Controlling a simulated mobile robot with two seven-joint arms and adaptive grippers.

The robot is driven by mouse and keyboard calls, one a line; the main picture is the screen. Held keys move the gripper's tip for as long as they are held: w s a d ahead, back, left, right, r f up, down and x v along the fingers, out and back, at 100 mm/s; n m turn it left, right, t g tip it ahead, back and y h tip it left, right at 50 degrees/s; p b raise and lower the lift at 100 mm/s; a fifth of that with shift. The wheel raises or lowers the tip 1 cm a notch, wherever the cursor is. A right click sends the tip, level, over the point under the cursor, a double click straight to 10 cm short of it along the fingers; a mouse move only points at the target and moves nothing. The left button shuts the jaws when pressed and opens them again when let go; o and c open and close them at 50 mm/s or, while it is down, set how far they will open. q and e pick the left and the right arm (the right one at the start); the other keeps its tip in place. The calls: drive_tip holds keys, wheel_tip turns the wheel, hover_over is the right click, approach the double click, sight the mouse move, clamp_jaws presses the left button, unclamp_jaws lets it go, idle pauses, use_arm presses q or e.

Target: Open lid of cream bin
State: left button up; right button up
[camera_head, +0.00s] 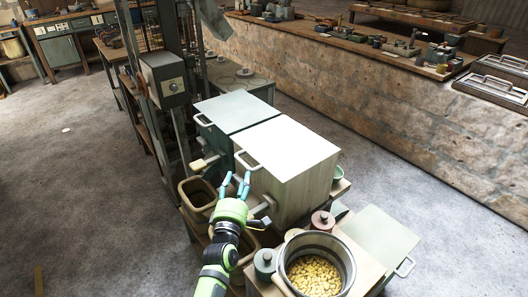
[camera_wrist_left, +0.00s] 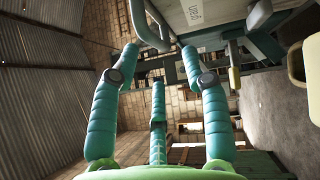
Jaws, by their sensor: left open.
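The cream bin (camera_head: 292,196) stands in the middle of the head view with its pale flat lid (camera_head: 290,147) down. A light bar handle (camera_head: 246,160) sits at the lid's left edge. It seems to be the grey loop handle (camera_wrist_left: 143,26) at the top of the left wrist view. My left gripper (camera_head: 235,182) is just below and left of this handle, with its teal fingers spread and nothing between them. In the wrist view my left gripper (camera_wrist_left: 160,55) points toward the handle, which lies just beyond the fingertips. My right gripper is not in view.
A green-lidded bin (camera_head: 235,112) stands directly behind the cream bin. A pot of yellow pieces (camera_head: 315,275), a dark red jar (camera_head: 322,221) and another green lid (camera_head: 380,240) are in front. A tan open container (camera_head: 198,197) is left of my gripper. Open floor lies farther left.

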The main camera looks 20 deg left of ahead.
sight(243, 162)
use_arm(q)
drive_tip(key=x, duration=0.6)
drive_tip(key=shift+s+r, duration=0.1)
drive_tip(key=shift+r, duration=0.3)
drive_tip(key=shift+w+a, duration=0.15)
drive_tip(key=shift+w, duration=0.3)
drive_tip(key=shift+r, duration=0.1)
clamp_jaws()
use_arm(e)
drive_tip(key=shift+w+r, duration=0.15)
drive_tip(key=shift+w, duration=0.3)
